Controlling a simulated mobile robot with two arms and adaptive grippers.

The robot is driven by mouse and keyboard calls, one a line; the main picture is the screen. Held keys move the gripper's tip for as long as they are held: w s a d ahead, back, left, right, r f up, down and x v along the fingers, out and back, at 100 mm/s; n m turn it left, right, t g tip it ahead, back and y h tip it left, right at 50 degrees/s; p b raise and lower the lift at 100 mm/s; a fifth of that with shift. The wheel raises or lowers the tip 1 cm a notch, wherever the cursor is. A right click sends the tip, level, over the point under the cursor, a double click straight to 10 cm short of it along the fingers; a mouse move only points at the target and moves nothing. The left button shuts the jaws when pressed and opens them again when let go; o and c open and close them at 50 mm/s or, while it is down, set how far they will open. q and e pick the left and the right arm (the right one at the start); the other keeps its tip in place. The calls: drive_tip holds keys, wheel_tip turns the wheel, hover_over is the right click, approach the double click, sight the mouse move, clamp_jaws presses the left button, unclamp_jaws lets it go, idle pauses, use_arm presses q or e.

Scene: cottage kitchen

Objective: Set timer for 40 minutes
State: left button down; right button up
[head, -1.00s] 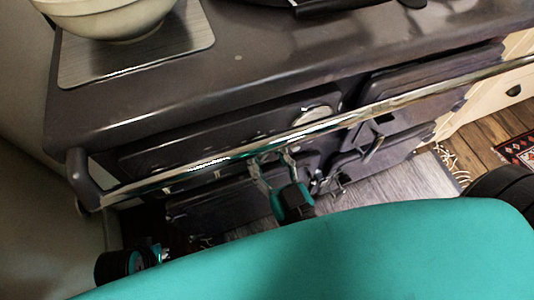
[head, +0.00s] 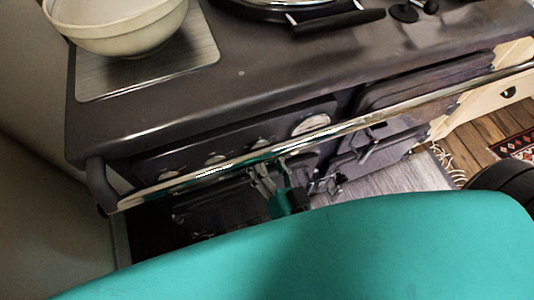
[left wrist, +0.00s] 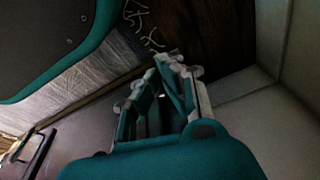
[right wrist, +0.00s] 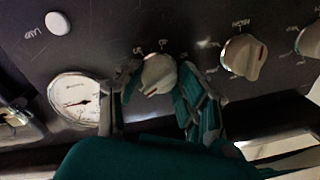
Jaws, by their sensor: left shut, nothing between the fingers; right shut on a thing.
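The dark range cooker's control panel (head: 240,140) carries a row of cream knobs and a round gauge (head: 310,124). In the right wrist view, my right gripper (right wrist: 157,82) has its fingers on both sides of a cream knob (right wrist: 158,70), the one beside the gauge (right wrist: 78,99), and is shut on it. The markings round this knob are too small to read. In the head view my right gripper (head: 268,172) is at the chrome rail, by the panel. My left gripper (left wrist: 177,68) is shut and empty, away from the panel, and out of the head view.
The chrome rail (head: 400,104) runs across the cooker's front, close to my right gripper. Further knobs (right wrist: 243,57) and a white lamp button (right wrist: 57,23) flank the held knob. A cream bowl (head: 120,25) stands on the cooker top. Oven doors (head: 375,150) are below.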

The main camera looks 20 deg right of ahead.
use_arm(q)
drive_tip(key=s+f+p, duration=0.2)
drive_tip(key=s+f, duration=0.3)
drive_tip(key=f, duration=0.1)
drive_tip(key=w+r+b, duration=0.4)
drive_tip(key=w+r, duration=0.3)
drive_tip(key=r, duration=0.3)
drive_tip(key=shift+d+r, duration=0.15)
drive_tip(key=shift+r, duration=0.15)
use_arm(e)
drive_tip(key=shift+a+r+m+h, duration=0.1)
drive_tip(key=shift+m+h, duration=0.4)
drive_tip(key=shift+m, duration=6.65)
drive_tip(key=shift+a+r+m+h, duration=0.1)
drive_tip(key=shift+m+h, duration=0.4)
drive_tip(key=shift+m, duration=6.65)
drive_tip(key=o, duration=1.1)
